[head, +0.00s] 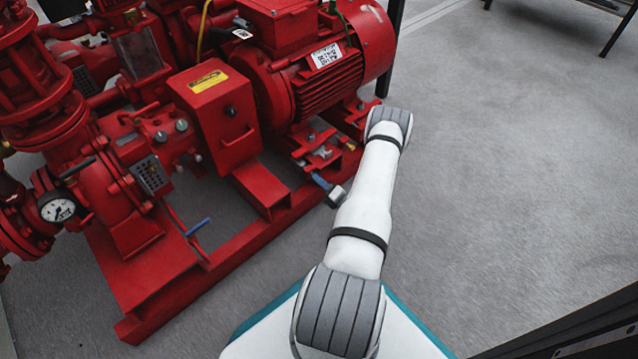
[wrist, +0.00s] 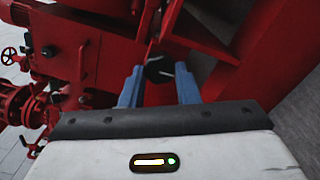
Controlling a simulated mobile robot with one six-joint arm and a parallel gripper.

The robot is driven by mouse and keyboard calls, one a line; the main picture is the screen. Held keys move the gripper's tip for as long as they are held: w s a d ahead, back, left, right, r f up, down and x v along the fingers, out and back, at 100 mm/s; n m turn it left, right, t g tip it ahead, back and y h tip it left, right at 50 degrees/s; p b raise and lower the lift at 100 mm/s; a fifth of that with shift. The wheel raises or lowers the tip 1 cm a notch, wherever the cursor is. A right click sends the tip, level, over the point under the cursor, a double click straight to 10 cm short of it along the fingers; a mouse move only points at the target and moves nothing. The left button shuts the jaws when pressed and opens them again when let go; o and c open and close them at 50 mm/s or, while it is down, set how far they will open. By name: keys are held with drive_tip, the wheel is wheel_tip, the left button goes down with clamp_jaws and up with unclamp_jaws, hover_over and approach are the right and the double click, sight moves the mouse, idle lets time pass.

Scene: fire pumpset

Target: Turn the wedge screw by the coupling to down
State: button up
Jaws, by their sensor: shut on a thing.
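In the wrist view the wedge screw shows as a dark round head (wrist: 158,70) with a pale line on it. The line runs roughly toward the right of the picture. The two blue fingers of my gripper (wrist: 160,84) stand on either side of the head, and I take them as shut on it. In the head view my gripper (head: 320,181) is low by the red base frame, below the motor's feet; the screw head cannot be made out there. The red coupling cover (head: 215,112), with a yellow label, stands left of the gripper, beside the motor.
The red motor (head: 315,60) is above and behind the gripper. The red base rail (head: 240,235) runs along the front. The grey floor (head: 480,180) at right is clear.

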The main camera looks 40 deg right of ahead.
drive_tip(key=shift+a+n+p, duration=0.1)
drive_tip(key=shift+n+p, duration=1.7)
drive_tip(key=shift+n, duration=15.9)
